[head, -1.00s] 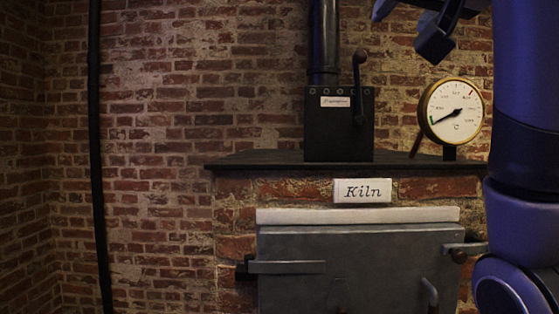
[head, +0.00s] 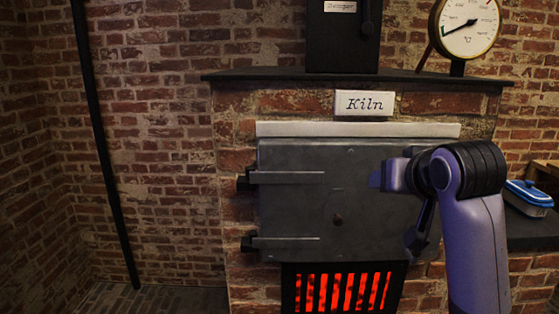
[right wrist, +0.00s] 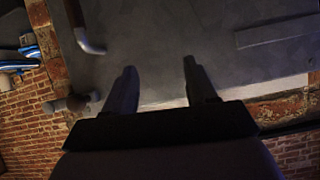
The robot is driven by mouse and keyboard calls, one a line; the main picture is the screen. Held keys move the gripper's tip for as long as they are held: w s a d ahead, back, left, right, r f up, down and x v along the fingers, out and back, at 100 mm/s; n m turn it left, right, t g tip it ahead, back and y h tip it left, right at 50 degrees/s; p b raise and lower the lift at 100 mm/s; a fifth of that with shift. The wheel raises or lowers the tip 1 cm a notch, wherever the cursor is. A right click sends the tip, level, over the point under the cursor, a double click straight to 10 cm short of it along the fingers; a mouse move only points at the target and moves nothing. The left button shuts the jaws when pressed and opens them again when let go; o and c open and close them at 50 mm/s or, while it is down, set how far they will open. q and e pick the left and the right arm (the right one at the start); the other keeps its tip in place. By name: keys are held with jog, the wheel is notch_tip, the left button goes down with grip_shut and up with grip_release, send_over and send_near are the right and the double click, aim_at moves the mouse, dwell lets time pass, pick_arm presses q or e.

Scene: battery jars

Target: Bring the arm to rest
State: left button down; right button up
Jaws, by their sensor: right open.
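My right arm reaches up from the lower right in the head view. Its right gripper (head: 390,176) is in front of the right part of the closed grey kiln door (head: 300,215). In the right wrist view the two fingers of this gripper (right wrist: 159,84) are apart with nothing between them. The door surface (right wrist: 160,45) lies beyond them, and a curved grey handle (right wrist: 88,36) shows to their left. Whether the fingers touch the door I cannot tell. My left gripper is not in view.
A glowing red grate (head: 343,290) is below the door. A dial gauge (head: 468,25) and a dark box (head: 342,45) stand on the kiln's ledge (head: 290,76). A blue and white container (head: 528,194) sits on a dark counter at the right. The left floor is clear.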

jog(key=s+d+f+g, duration=0.1)
jog(key=s+f, duration=0.3)
jog(key=f, duration=0.4)
jog(key=s+f+n+g, duration=0.15)
jog(key=s+f, duration=0.25)
jog(key=f, duration=0.4)
jog(key=s+d+f+g, duration=0.15)
jog(key=s+f, duration=0.25)
jog(key=f, duration=0.4)
jog(key=s+f+n+g, duration=0.1)
jog(key=s+f+g, duration=0.1)
jog(key=s+f, duration=0.35)
jog(key=s+f+g, duration=0.1)
jog(key=s+f, duration=0.1)
jog(key=s, duration=0.7)
jog(key=s+f+n+g, duration=0.1)
jog(key=s+f+g, duration=0.1)
jog(key=s+f, duration=0.35)
jog(key=w+a+f+t+y+p, duration=0.2)
jog(key=w+f+t+p, duration=0.1)
jog(key=t, duration=0.4)
jog(key=shift+w+a+f+p, duration=0.15)
jog(key=shift+w+f+p, duration=0.3)
jog(key=shift+w, duration=0.15)
